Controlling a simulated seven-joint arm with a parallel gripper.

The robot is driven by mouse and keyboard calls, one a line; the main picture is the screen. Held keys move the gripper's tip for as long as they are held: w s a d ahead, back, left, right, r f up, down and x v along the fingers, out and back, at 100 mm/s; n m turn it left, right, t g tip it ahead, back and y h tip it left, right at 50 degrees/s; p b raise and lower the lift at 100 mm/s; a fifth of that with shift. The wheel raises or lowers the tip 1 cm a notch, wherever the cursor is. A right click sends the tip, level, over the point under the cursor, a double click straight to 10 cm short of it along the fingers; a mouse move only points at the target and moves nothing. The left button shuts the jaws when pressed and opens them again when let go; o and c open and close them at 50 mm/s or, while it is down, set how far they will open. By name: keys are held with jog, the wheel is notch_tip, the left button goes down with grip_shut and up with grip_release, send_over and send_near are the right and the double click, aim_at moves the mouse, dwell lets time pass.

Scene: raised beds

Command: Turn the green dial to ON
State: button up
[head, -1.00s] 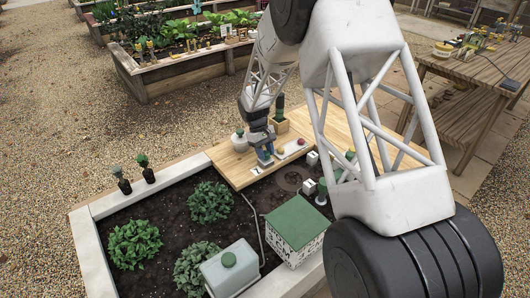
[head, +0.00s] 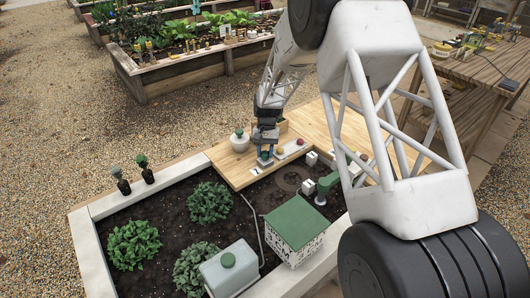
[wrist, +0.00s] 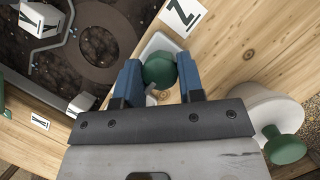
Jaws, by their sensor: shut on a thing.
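In the wrist view, the two blue fingers of my gripper (wrist: 159,82) are closed around a round green knob (wrist: 159,70), one on each side. The knob sits over a small white square base (wrist: 160,42) on the wooden board; a small grey part shows just below it. I cannot make out a pointer or an ON mark, nor tell whether this is the dial. In the head view, my gripper (head: 265,150) is low at the board's front edge, hiding most of the knob. A green tap-like fitting (head: 323,186) stands in the soil to the right, apart from my gripper.
A marked white card (wrist: 183,15) lies beside the base. A white pot with a green knob (head: 239,141) stands left of my gripper. Leafy plants (head: 209,201) and a green-roofed box (head: 296,222) fill the bed in front.

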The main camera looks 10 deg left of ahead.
dwell(0.3)
jog(key=o, duration=0.9)
jog(key=shift+r, duration=0.1)
jog(key=v, duration=0.7)
jog(key=shift+r, duration=0.3)
jog(key=shift+w+d+r, duration=0.1)
